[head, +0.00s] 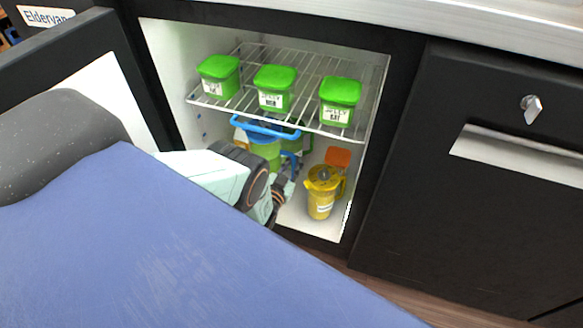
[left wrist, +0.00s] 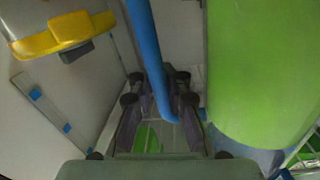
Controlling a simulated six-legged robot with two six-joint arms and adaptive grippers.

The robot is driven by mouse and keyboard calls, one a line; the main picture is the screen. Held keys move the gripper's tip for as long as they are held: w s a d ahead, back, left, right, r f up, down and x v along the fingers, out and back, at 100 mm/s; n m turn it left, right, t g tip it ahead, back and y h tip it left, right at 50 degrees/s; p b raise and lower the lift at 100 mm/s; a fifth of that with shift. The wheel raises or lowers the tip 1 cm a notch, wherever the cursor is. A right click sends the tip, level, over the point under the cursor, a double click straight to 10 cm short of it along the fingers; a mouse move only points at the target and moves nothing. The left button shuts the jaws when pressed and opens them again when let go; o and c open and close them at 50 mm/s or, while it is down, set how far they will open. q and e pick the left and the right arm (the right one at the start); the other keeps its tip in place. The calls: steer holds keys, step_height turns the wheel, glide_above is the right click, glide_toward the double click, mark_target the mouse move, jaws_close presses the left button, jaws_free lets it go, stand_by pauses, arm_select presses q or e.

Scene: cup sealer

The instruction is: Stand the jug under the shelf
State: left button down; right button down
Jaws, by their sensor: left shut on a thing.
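A green jug (head: 263,151) with a blue rim and blue handle is inside the open cabinet, below the wire shelf (head: 312,66). In the left wrist view its green body (left wrist: 262,70) fills the right side. My left gripper (head: 280,188) is beside the jug, low in the cabinet. In the left wrist view the gripper (left wrist: 158,100) is shut on the jug's blue handle (left wrist: 143,40). My arm hides the jug's lower part, so I cannot tell whether its base touches the floor. My right gripper is not in view.
Three green-lidded tubs (head: 219,77) stand on the shelf. A yellow jug (head: 322,196) stands on the cabinet floor to the right, with an orange item (head: 338,157) behind it. The open door (head: 80,70) is at left. A black drawer front (head: 480,200) is at right.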

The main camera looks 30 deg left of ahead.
arm_select(q)
steer(key=shift+w+a+f+b, duration=0.1)
steer(key=shift+w+f+b, duration=0.3)
steer(key=shift+f+b, duration=0.4)
steer(key=shift+w+a+f+b, duration=0.1)
steer(key=shift+w+f+b, duration=0.25)
steer(key=shift+f+b, duration=0.4)
steer(key=c, duration=1.7)
jaws_free()
steer(key=shift+s+d+f, duration=0.1)
steer(key=shift+s+f, duration=0.05)
steer(key=shift+s, duration=0.05)
steer(key=o, duration=0.4)
steer(key=s+p, duration=0.1)
steer(key=s, duration=0.3)
steer(key=s+d+p, duration=0.1)
steer(key=s+p, duration=0.1)
steer(key=s, duration=0.2)
steer(key=s+d+p, duration=0.1)
steer(key=s+p, duration=0.1)
steer(key=s, duration=0.2)
